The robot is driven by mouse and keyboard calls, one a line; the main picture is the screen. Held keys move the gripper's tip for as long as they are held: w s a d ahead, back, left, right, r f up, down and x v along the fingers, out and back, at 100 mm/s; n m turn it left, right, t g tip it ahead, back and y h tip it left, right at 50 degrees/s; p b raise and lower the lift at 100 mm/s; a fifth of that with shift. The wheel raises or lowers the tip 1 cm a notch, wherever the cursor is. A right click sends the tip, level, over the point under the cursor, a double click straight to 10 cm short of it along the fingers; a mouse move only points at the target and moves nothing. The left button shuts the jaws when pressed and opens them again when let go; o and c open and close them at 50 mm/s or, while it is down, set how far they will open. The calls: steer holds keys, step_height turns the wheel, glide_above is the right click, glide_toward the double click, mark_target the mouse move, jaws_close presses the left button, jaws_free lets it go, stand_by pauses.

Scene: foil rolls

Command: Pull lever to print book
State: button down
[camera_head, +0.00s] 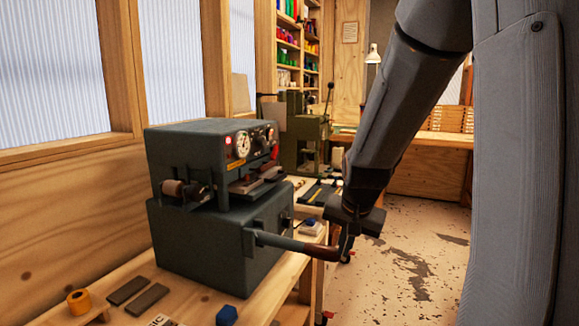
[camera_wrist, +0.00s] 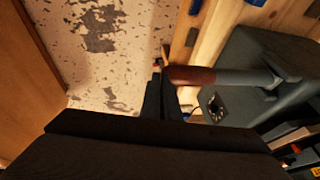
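A dark grey-green press machine (camera_head: 215,235) with a round gauge stands on the wooden bench. Its lever (camera_head: 275,241) sticks out from the front toward the right, roughly level, and ends in a red-brown handle (camera_head: 322,252). My gripper (camera_head: 346,245) is at the outer end of this handle, pointing down. In the wrist view the handle (camera_wrist: 190,75) lies across the tips of my dark fingers (camera_wrist: 163,88), with the machine (camera_wrist: 245,65) to the right. The fingers overlap the handle's end; whether they are closed on it is hidden.
A green machine (camera_head: 303,133) stands behind. The floor (camera_head: 415,245) right of the bench is clear.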

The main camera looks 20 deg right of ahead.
steer(key=shift+s+f, duration=0.45)
steer(key=shift+f, duration=0.3)
steer(key=shift+r, duration=0.1)
stand_by(1.2)
steer(key=s+d+r+p, duration=0.2)
steer(key=s+d+r, duration=0.1)
steer(key=s+r, duration=0.5)
step_height(320, 180, up, 3)
steer(key=shift+d+r, duration=0.15)
steer(key=shift+d, duration=0.15)
steer(key=shift+w, duration=0.1)
stand_by(1.2)
